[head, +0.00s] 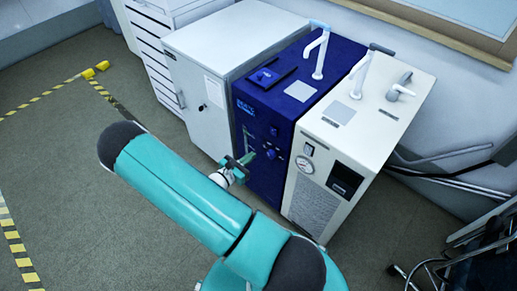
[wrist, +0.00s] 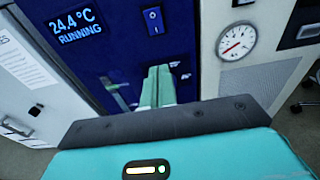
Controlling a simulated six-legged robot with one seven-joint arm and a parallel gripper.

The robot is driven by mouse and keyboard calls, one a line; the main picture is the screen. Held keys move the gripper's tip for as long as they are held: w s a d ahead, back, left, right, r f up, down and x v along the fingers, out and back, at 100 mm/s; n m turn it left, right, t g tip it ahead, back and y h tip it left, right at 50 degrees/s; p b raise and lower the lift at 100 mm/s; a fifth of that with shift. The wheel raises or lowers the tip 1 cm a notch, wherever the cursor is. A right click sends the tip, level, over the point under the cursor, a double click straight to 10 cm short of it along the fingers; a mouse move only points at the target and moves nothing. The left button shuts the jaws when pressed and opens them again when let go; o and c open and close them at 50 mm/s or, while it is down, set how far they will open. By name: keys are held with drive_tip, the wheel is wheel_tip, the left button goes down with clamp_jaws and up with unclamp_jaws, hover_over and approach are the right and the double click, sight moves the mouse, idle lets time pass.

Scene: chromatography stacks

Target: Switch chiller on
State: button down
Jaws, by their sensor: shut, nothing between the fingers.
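The blue chiller (head: 276,101) stands between a grey cabinet and a beige unit. In the wrist view its front display (wrist: 76,26) reads "24.4°C RUNNING". A blue rocker switch (wrist: 153,20) with white marks sits on the front panel, right of the display. My gripper (head: 249,156) is close to the chiller's front. In the wrist view its green fingers (wrist: 159,72) are shut and empty, with their tips below the switch in the picture. The fingers hide part of the lower panel; I cannot tell whether they touch it.
A beige unit (head: 352,130) with a round gauge (wrist: 237,41) stands close on the right. A grey cabinet (head: 204,97) stands on the left. Taps rise from the units' tops. Chair legs (head: 425,270) are at lower right. The floor at left is open, with yellow-black tape.

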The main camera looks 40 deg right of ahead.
drive_tip(key=shift+a+f, duration=0.15)
drive_tip(key=shift+a, duration=0.65)
drive_tip(key=shift+a+f, duration=0.15)
drive_tip(key=shift+a, duration=0.65)
drive_tip(key=shift+s, duration=0.1)
drive_tip(key=s+a+r+m+t+y, duration=0.1)
drive_tip(key=s+a+r+m+y, duration=0.3)
drive_tip(key=r, duration=0.9)
drive_tip(key=s+a+r+m+t+y, duration=0.1)
drive_tip(key=s+a+r+m+y, duration=0.3)
drive_tip(key=a+r+m+y, duration=0.3)
drive_tip(key=s+a+r+m+t+y, duration=0.2)
drive_tip(key=a+r+m, duration=0.6)
drive_tip(key=r, duration=1.1)
drive_tip(key=s+a+y, duration=0.2)
drive_tip(key=y, duration=0.1)
drive_tip(key=shift+a+r+y, duration=0.25)
drive_tip(key=shift+r+y, duration=0.15)
drive_tip(key=shift+d, duration=0.25)
